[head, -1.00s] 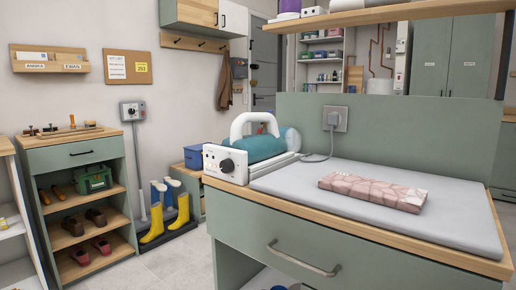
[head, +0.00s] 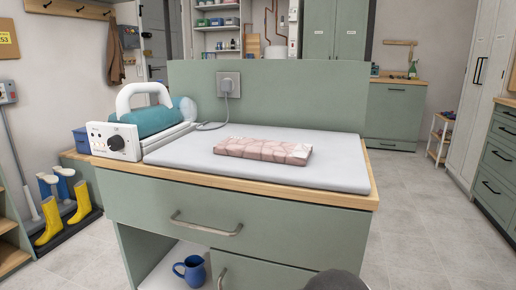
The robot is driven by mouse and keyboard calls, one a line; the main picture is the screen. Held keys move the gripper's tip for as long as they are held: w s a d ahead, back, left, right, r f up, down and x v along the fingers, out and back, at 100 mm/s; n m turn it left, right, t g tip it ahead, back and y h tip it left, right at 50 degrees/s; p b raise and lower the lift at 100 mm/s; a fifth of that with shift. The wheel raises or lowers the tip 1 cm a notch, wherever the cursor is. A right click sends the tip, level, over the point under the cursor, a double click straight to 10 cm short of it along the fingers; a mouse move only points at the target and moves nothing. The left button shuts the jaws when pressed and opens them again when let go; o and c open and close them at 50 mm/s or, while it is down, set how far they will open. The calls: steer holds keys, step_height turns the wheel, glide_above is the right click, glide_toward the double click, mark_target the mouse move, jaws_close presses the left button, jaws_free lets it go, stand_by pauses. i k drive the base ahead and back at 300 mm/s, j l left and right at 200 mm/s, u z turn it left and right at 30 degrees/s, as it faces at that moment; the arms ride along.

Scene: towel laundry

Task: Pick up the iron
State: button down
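The iron (head: 150,120) has a teal body and a thick white arched handle. It rests on a white stand with a dial (head: 116,142) on its front, at the left end of the counter. A cord runs from it to a wall socket (head: 228,84) on the green back panel. The handle's top is clear and nothing touches it. My gripper cannot be made out. A dark rounded shape at the bottom edge may be part of my arm, but I cannot tell.
A folded pink patterned towel (head: 263,149) lies on the grey ironing pad (head: 340,172). Below are drawers with a handle (head: 206,225) and a blue mug (head: 190,271) on a shelf. Yellow boots (head: 48,222) stand at the left. The floor at the right (head: 428,215) is open.

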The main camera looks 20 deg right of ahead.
mark_target(150, 120)
steer(key=i+j+u, duration=0.1)
steer(key=j, duration=0.25)
steer(key=i+j+u, duration=0.1)
steer(key=j, duration=0.25)
steer(key=i+j+u, duration=0.15)
steer(key=j, duration=0.2)
steer(key=i+j+u, duration=1.2)
steer(key=i+z, duration=0.25)
steer(key=i, duration=0.25)
steer(key=i+j+z, duration=0.25)
steer(key=i, duration=0.2)
steer(key=i+l+z, duration=0.1)
steer(key=z, duration=0.35)
steer(key=i+z, duration=0.2)
steer(key=z, duration=0.2)
steer(key=i+z, duration=0.2)
steer(key=z, duration=0.25)
steer(key=i+j+z, duration=0.1)
steer(key=z, duration=0.3)
steer(key=i+j+z, duration=0.15)
steer(key=z, duration=0.3)
